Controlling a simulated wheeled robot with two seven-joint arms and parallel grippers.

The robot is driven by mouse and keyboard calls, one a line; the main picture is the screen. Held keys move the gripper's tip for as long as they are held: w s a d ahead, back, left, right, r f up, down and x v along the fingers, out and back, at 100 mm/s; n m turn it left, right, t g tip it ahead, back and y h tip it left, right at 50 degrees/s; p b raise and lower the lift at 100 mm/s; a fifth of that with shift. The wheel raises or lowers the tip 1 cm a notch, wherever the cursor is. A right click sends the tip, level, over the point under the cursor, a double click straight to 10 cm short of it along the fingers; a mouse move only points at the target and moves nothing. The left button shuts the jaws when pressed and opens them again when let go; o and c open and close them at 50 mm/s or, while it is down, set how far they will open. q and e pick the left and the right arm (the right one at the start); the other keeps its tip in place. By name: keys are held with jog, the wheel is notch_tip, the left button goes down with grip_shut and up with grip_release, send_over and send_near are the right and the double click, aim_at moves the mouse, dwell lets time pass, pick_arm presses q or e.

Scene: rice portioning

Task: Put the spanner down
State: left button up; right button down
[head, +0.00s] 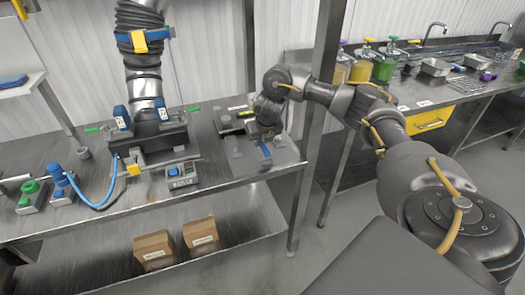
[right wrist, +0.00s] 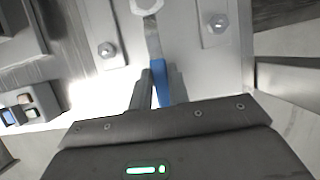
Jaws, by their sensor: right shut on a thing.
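My right gripper (head: 264,134) is over the right part of the steel bench. It is shut on the spanner, whose blue handle (head: 265,149) points down toward the bench's front edge. In the right wrist view the blue handle (right wrist: 161,82) sits at the dark fingers (right wrist: 150,92), and its grey shank runs up to a pale end at the top edge. That end is cut off by the frame, so I cannot tell whether it touches a nut. My left gripper is not in view.
A plate with bolts (right wrist: 107,49) lies below the spanner. Left on the bench (head: 225,172) stand a machine with a thick pipe (head: 145,80), a control box (head: 182,175) and a blue-hosed fitting (head: 60,183). A metal post (head: 310,150) rises right of the bench. Cardboard boxes (head: 153,250) sit on the lower shelf.

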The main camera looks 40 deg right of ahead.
jog(key=shift+d+f, duration=0.35)
jog(key=shift+f, duration=0.25)
notch_tip(320, 180, down, 2)
jog(key=shift+f+p, duration=0.2)
jog(key=shift+p, duration=0.2)
jog(key=c, duration=1.3)
grip_release()
jog(key=shift+c, duration=0.2)
jog(key=v, duration=0.2)
jog(key=shift+r, duration=0.35)
jog(key=p+v, duration=0.3)
jog(key=v, duration=0.6)
jog(key=shift+s+r, duration=0.1)
jog(key=shift+r, duration=0.05)
